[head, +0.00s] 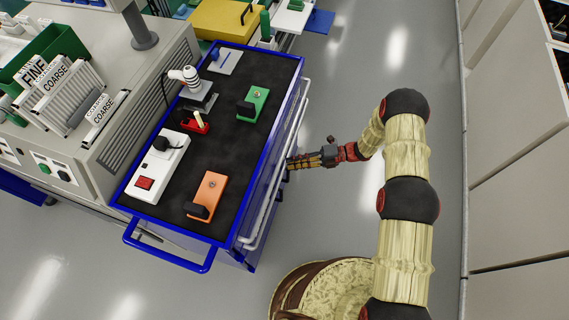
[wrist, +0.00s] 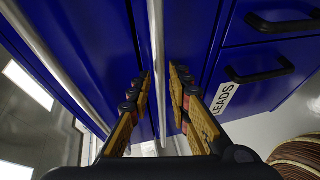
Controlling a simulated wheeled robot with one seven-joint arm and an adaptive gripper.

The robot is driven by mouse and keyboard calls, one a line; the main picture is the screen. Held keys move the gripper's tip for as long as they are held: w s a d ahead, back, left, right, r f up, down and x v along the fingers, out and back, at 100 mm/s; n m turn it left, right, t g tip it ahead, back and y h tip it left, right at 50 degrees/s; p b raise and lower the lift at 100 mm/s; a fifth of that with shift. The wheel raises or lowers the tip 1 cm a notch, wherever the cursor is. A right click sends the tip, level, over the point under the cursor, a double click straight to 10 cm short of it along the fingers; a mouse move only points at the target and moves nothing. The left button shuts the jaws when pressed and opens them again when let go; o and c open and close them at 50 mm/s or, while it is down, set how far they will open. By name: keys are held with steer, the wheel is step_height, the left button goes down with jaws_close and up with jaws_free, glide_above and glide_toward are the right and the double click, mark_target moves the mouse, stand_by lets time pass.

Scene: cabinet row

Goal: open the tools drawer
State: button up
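A blue workshop cart (head: 270,190) stands left of my arm, with long silver bar handles (head: 262,215) on its right face. In the wrist view, one silver bar (wrist: 156,50) on a blue front runs between my two fingers. My gripper (head: 290,163) is at that face; in the wrist view my gripper (wrist: 160,92) is open, with a finger on each side of the bar. I cannot tell whether the fingers touch it. No tools label is readable, so I cannot tell which drawer this bar belongs to.
Another silver bar (wrist: 50,58) lies left in the wrist view. To the right are black handles (wrist: 285,22) and a label reading LEADS (wrist: 226,97). Tools and coloured boxes lie on the cart's black top (head: 225,125). Grey floor (head: 340,90) is clear right of the cart; pale cabinets (head: 515,150) stand beyond.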

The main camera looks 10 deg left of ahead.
mark_target(285, 163)
steer(key=shift+b+x, duration=0.3)
steer(key=shift+x, duration=1.65)
steer(key=shift+c, duration=0.3)
steer(key=c, duration=0.4)
jaws_close()
